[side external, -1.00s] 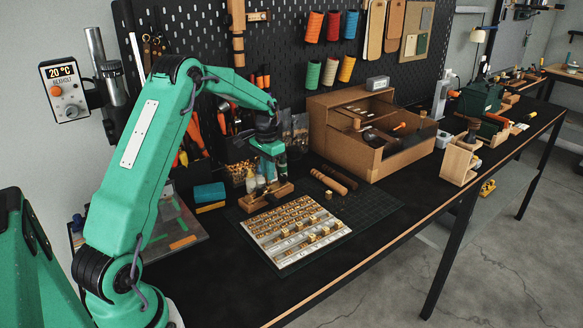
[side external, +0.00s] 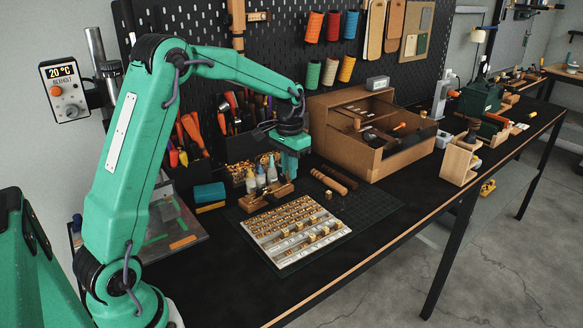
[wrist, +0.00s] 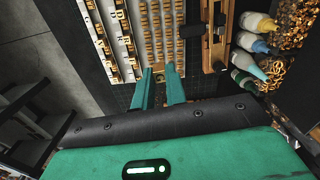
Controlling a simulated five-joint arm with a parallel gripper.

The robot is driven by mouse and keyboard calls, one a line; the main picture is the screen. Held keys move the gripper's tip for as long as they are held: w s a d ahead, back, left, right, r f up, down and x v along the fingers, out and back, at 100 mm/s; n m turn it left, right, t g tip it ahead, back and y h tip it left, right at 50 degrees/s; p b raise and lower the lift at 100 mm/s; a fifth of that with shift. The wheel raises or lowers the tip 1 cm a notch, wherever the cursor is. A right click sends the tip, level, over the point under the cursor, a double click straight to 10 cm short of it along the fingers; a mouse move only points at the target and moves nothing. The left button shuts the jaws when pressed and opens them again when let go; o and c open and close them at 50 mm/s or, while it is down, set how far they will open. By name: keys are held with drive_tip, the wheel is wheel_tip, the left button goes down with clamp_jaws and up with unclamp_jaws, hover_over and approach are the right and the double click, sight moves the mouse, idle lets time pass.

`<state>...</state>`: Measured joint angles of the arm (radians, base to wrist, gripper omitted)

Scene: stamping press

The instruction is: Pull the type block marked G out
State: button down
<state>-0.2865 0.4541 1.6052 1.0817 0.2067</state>
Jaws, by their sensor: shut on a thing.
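The white type tray (side external: 284,267) lies on the cutting mat and holds rows of small brass type blocks (side external: 300,212). In the wrist view its lettered rows (wrist: 122,48) show at the upper left. My gripper (side external: 289,178) is in the air above the bench, beyond the tray's far end. In the wrist view my gripper (wrist: 159,72) has its two green fingers close together, shut on a small brass type block (wrist: 158,66). Its letter cannot be read. I cannot pick out the G mark on any block.
A wooden rack (side external: 266,197) with small bottles stands beyond the tray. A wooden-handled tool (side external: 328,182) lies to its right, and a loose brass block (side external: 328,195) sits on the mat (side external: 372,207). A brown wooden cabinet (side external: 345,150) stands at the back. The front bench is clear.

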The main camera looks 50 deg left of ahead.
drive_tip(key=shift+r, duration=0.15)
idle(0.5)
drive_tip(key=shift+r, duration=1.95)
